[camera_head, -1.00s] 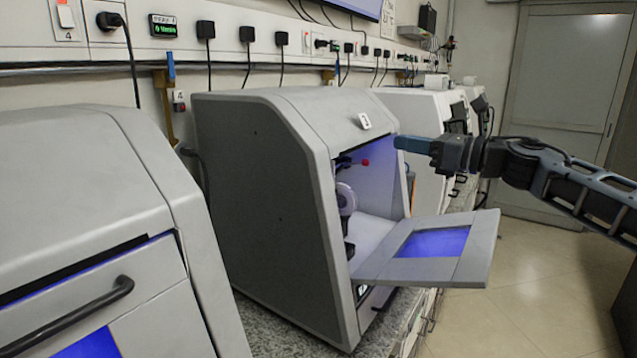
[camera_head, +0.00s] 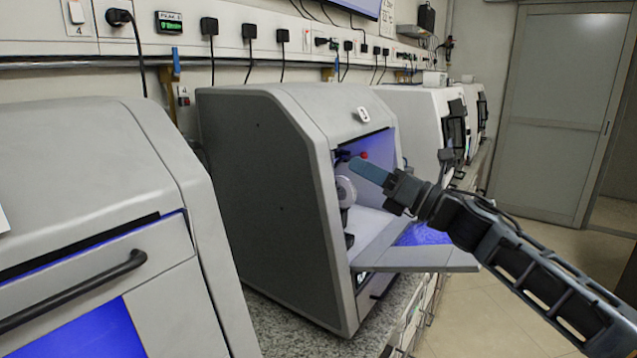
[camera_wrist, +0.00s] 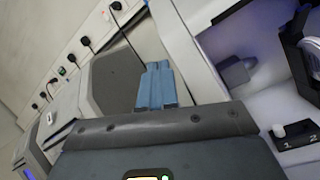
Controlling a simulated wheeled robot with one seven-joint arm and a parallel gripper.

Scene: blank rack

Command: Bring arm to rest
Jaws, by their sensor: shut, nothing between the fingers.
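My gripper (camera_head: 369,172) is shut and empty, its blue fingers together. In the head view it is in front of the open machine (camera_head: 262,190), over the lowered door (camera_head: 415,258), with my arm reaching in from the lower right. In the wrist view the blue fingers (camera_wrist: 158,88) point past the machine's edge, with nothing between them. The machine's lit inside shows a round grey part and a red knob (camera_head: 364,155). My arm hides part of the door and its blue window.
A closed grey machine (camera_head: 90,180) with a black handle stands at the left. More white machines (camera_head: 425,112) stand farther along the granite bench (camera_head: 300,325). Sockets and cables line the wall. The floor at the right is free up to a grey door (camera_head: 553,115).

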